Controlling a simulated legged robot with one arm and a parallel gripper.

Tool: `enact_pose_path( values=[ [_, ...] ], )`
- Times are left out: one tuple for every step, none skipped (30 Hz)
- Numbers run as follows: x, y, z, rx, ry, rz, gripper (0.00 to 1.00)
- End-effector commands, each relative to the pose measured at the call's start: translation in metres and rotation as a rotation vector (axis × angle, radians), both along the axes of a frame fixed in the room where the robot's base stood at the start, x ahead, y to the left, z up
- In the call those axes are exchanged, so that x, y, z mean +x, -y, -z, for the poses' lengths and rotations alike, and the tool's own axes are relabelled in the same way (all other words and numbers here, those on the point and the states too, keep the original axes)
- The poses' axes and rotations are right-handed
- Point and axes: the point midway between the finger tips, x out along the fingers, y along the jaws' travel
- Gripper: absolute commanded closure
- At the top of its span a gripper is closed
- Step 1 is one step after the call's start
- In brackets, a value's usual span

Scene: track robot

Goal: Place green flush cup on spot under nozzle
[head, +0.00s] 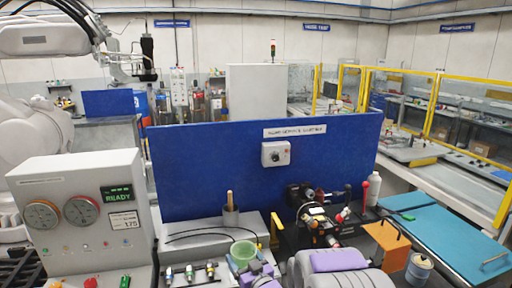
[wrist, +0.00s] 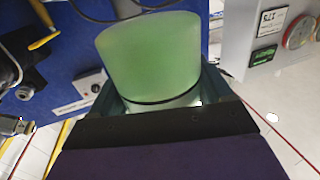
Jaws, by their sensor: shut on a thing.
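The green flush cup (head: 243,252) is at the lower middle of the head view. My gripper (head: 252,268), with purple parts, is shut on it. In the wrist view the pale green, translucent cup (wrist: 148,55) sits between the two dark teal fingers of my gripper (wrist: 158,92), with a dark ring and a clear band at its near end. The cup looks tilted in the wrist view. I cannot make out the nozzle or the spot under it for sure in either view. My arm hides part of the bench around the cup.
A gauge box reading READY (head: 85,215) stands at the left. A blue panel (head: 200,170) rises behind the bench. A grey holder with a wooden handle (head: 231,214) and small fittings (head: 190,273) are near the cup. A black and red valve assembly (head: 318,215) is to the right.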

Motion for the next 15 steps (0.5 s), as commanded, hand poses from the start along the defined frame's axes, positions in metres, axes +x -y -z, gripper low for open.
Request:
enact_pose_path(
  values=[
    [0.001,0.011,0.000,0.002,-0.001,0.031,0.51],
    [0.002,0.017,0.001,0.003,-0.001,0.048,0.51],
    [0.004,0.026,0.002,0.004,-0.002,0.075,0.51],
    [0.005,0.034,0.003,0.004,-0.003,0.096,0.51],
    [0.006,0.041,0.004,0.004,-0.004,0.118,0.51],
    [0.007,0.052,0.006,0.004,-0.005,0.149,0.51],
    [0.008,0.061,0.007,0.004,-0.006,0.173,0.51],
    [0.009,0.069,0.008,0.004,-0.007,0.197,0.51],
    [0.010,0.083,0.009,0.003,-0.006,0.235,0.51],
    [0.010,0.092,0.010,0.002,-0.006,0.261,0.51],
    [0.010,0.104,0.011,0.001,-0.005,0.293,0.51],
    [0.010,0.117,0.011,0.000,-0.003,0.330,0.51],
    [0.010,0.128,0.012,-0.002,-0.002,0.359,0.51],
    [0.009,0.137,0.013,-0.004,-0.002,0.386,0.51],
    [0.008,0.149,0.014,-0.008,-0.002,0.417,0.51]
  ],
)
